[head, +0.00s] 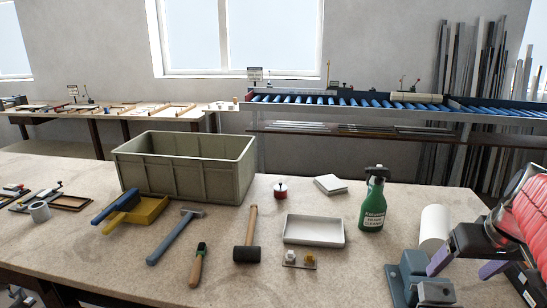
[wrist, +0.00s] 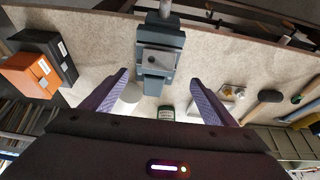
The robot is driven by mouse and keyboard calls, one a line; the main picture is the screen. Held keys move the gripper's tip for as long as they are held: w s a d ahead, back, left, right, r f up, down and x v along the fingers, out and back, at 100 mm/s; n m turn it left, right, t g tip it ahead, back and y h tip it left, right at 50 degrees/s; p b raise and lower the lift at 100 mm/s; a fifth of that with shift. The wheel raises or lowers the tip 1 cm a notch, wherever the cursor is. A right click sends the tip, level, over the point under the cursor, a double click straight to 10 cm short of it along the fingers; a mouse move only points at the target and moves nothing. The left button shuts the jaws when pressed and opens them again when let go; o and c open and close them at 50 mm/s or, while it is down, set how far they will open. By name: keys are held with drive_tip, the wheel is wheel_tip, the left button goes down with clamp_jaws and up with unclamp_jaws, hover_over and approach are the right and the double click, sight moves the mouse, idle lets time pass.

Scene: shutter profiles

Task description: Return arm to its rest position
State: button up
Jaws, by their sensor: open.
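My gripper (head: 460,270) is at the right edge of the head view, over the right end of the bench. In the wrist view its two purple fingers (wrist: 160,84) stand wide apart with nothing between them in their grip. Part of my red-covered arm (head: 505,215) shows above it. A blue-grey vise (head: 408,278) stands on the bench just left of and below the fingers. The vise also shows beyond the fingertips in the wrist view (wrist: 160,62).
The bench (head: 330,275) holds a grey-green crate (head: 185,180), a mallet (head: 248,250), a hammer (head: 175,238), a white tray (head: 314,231), a green spray bottle (head: 373,205) and a white roll (head: 434,225). An orange box (wrist: 28,75) is at left in the wrist view.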

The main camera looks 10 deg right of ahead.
drive_tip(key=s+a+f+n, duration=0.1)
drive_tip(key=s+a+f, duration=0.1)
drive_tip(key=a, duration=1.2)
drive_tip(key=s+a+f+n+t+y, duration=0.1)
drive_tip(key=s+a, duration=0.3)
drive_tip(key=a, duration=1)
drive_tip(key=shift+a+f+n, duration=0.3)
drive_tip(key=shift+f+n, duration=0.2)
drive_tip(key=shift+n, duration=0.1)
drive_tip(key=shift+c, duration=0.5)
